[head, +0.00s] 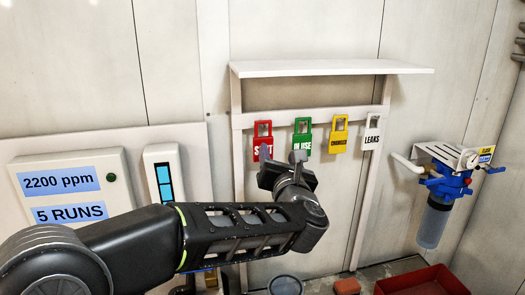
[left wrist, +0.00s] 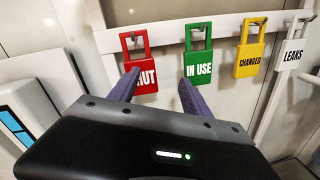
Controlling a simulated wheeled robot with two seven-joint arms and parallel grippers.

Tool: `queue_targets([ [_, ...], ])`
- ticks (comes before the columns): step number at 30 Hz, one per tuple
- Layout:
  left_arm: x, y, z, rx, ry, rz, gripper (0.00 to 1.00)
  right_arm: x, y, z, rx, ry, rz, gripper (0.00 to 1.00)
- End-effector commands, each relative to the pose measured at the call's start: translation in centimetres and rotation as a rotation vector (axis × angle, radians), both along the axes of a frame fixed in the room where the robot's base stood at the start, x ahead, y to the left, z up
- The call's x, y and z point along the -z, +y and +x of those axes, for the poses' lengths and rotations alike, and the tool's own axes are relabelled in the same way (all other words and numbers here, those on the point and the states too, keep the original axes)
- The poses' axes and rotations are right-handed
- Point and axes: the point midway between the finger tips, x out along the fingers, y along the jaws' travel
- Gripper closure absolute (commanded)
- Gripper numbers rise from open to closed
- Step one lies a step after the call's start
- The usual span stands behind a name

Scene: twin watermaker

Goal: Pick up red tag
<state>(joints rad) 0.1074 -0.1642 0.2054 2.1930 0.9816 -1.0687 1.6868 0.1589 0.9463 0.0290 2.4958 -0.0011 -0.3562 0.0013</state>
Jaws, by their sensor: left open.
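The red tag (head: 263,141) hangs from a hook on the rail under the shelf, leftmost in the row. Its lettering is partly hidden by my left gripper (head: 281,163) in the head view. In the left wrist view the red tag (left wrist: 140,68) shows ahead of the left fingertips (left wrist: 158,84), with the left finger overlapping its lower left part. The fingers are apart with nothing between them. I cannot tell whether a finger touches the tag. My right gripper is not in view.
Green (head: 302,137), yellow (head: 338,134) and white (head: 372,131) tags hang to the right on the same rail. A shelf (head: 330,68) juts out above. A control box (head: 75,190) is at left, a blue filter (head: 436,205) at right, a red bin (head: 425,281) below.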

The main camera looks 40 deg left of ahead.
Motion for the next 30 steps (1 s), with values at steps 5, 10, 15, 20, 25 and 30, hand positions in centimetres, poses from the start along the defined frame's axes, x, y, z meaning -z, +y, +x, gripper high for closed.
queue_targets([
  [5, -1.0, 1.6, -1.7, -0.089, -0.191, -0.180, 0.44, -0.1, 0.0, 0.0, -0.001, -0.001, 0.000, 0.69],
  [10, -1.1, 2.1, -2.4, -0.119, -0.262, -0.244, 0.44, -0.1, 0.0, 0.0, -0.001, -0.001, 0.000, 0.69],
  [15, -1.1, 2.1, -2.4, -0.119, -0.262, -0.244, 0.44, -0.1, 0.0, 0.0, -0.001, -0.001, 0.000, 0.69],
  [20, -1.1, 2.3, -2.1, -0.118, -0.260, -0.244, 0.44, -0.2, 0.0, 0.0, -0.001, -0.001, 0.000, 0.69],
  [25, -1.2, 3.7, -1.0, -0.120, -0.258, -0.243, 0.44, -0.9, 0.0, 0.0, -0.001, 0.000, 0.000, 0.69],
  [30, -1.1, 4.1, -0.6, -0.116, -0.259, -0.242, 0.44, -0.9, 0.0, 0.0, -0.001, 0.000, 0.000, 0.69],
])
